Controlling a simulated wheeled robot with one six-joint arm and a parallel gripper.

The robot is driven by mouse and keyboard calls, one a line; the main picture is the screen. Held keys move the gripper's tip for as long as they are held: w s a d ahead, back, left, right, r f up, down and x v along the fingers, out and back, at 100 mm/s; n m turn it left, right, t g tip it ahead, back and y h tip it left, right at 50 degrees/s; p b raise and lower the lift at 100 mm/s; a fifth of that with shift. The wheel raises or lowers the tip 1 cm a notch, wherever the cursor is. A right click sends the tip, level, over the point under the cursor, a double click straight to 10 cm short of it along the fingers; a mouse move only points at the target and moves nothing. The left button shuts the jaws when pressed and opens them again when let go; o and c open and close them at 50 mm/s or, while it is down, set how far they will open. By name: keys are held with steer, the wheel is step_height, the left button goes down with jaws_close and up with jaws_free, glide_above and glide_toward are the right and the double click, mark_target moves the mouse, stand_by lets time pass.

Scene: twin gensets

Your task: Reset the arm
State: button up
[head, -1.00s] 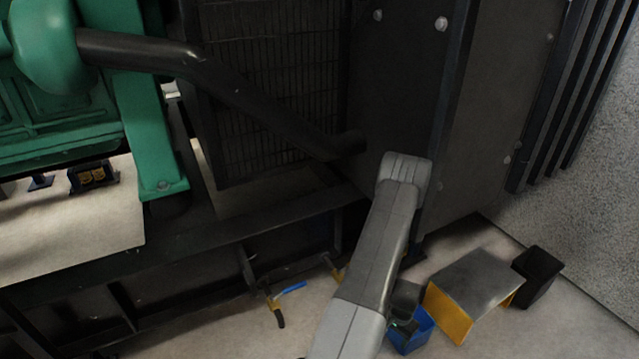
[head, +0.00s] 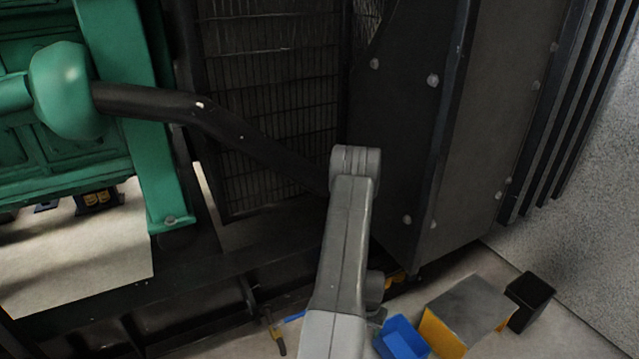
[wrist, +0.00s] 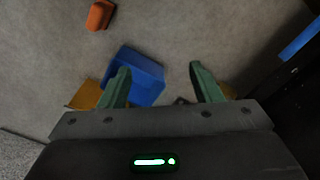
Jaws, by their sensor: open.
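My gripper (wrist: 158,88) shows in the wrist view with two green fingers spread apart and nothing between them. It points down over the floor, with a blue bin (wrist: 147,72) below and partly behind the left finger. In the head view my grey arm rises from the bottom edge in front of the genset.
The green genset engine (head: 40,150), a black pipe (head: 215,120) and a dark radiator housing (head: 400,150) stand close ahead. The blue bin (head: 402,338), a yellow-sided grey-topped stand (head: 470,305) and a black bin (head: 529,300) are on the floor at right. An orange object (wrist: 100,15) lies on open floor.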

steer(key=w+a+r+n+p, duration=0.2)
steer(key=a+r+p, duration=0.6)
steer(key=r, duration=0.4)
steer(key=shift+a+r+n, duration=0.25)
steer(key=shift+a+n, duration=0.45)
steer(key=shift+n, duration=0.1)
